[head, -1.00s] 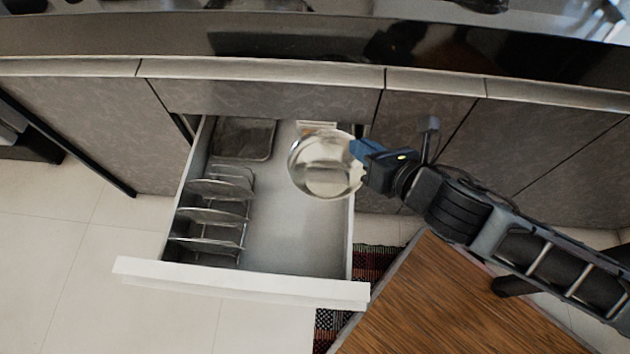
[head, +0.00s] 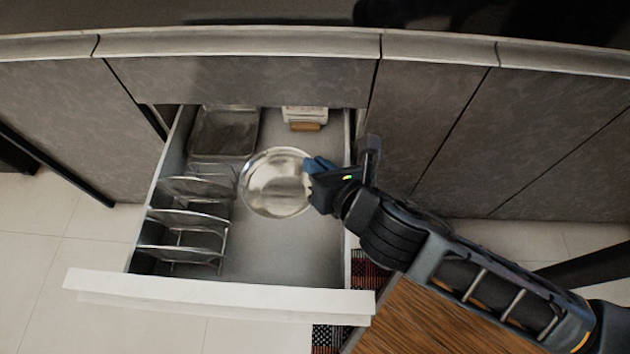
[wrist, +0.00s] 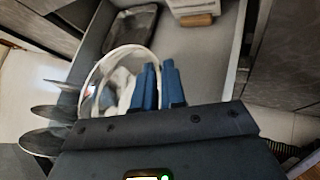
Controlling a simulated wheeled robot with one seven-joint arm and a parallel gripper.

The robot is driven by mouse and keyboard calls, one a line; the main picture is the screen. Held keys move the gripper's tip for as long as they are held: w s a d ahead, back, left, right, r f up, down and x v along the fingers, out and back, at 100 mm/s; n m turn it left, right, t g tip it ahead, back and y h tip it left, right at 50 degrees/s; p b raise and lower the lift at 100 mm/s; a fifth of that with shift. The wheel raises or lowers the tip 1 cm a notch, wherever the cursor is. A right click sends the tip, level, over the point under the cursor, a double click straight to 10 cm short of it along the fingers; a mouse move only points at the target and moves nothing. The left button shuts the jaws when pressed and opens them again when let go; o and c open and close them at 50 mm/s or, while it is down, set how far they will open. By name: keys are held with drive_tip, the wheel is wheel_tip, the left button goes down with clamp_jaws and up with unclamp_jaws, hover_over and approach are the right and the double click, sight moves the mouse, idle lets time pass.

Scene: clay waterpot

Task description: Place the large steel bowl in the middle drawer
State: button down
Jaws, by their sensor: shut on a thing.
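The large steel bowl (head: 270,184) is shiny and round, and it is over the open middle drawer (head: 215,297). My gripper (head: 316,172) is shut on the bowl's right rim. In the wrist view the bowl (wrist: 97,77) lies beyond and left of the blue fingers of my gripper (wrist: 158,84). The fingers are close together at its rim. The bowl is inside the drawer's outline; I cannot tell whether it touches the drawer floor.
A rack with several upright metal lids or plates (head: 185,222) stands at the drawer's left. A dark rectangular tray (head: 225,132) lies at back left. A white item with a wooden part (head: 305,118) is at back right. The drawer floor (head: 290,255) in front of the bowl is clear.

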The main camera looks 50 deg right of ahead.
sight(282, 188)
drive_tip(key=shift+w+a+f, duration=0.25)
drive_tip(key=shift+w+f, duration=0.1)
wheel_tip(282, 188, down, 4)
drive_tip(key=b, duration=0.3)
drive_tip(key=shift+r, duration=0.2)
drive_tip(key=shift+f, duration=0.45)
